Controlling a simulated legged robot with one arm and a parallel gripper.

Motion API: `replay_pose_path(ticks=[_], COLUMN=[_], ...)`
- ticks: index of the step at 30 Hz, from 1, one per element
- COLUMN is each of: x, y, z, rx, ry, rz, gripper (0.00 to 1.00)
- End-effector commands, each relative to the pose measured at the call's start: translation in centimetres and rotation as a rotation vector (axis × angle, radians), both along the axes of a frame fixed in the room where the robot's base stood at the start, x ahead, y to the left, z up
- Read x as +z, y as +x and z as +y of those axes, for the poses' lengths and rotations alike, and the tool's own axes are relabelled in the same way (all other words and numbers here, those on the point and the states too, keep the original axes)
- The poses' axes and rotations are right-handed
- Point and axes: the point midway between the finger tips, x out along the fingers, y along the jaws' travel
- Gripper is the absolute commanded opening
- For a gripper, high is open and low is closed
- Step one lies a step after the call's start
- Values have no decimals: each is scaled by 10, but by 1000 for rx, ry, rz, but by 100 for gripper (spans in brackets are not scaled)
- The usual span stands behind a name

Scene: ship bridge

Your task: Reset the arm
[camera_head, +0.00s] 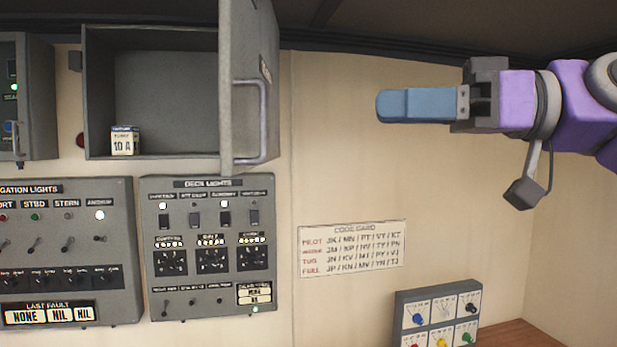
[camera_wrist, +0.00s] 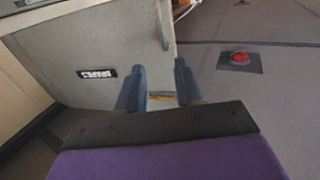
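My gripper (camera_head: 384,106) is in the upper right of the head view, pointing left in free air, with its blue fingers overlapping from this side. In the wrist view my gripper (camera_wrist: 158,80) shows its two blue fingers apart, with nothing held between them. The open grey cabinet door (camera_head: 240,85), with its bar handle (camera_head: 265,120), stands to the left of the fingertips with a gap in the picture. A grey panel with a dark label (camera_wrist: 97,74) lies beyond the fingers in the wrist view.
The open cabinet (camera_head: 165,85) holds a small box marked 10 A (camera_head: 123,142). Below are the deck lights panel (camera_head: 208,250) and navigation lights panel (camera_head: 65,255). A code card (camera_head: 350,249) and a box of coloured knobs (camera_head: 437,318) sit lower right. A red button (camera_wrist: 239,58) shows in the wrist view.

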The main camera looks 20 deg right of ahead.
Motion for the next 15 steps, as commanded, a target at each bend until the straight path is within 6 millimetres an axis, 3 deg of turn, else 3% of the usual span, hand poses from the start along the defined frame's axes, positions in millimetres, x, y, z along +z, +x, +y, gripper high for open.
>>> replay_pose_path(ticks=[7,11,15], x=[-8,-29,-66], y=[7,21,34], z=[17,52,94], rx=[22,49,59], ry=[-6,-27,-72], rz=[64,193,359], gripper=[35,35,35])
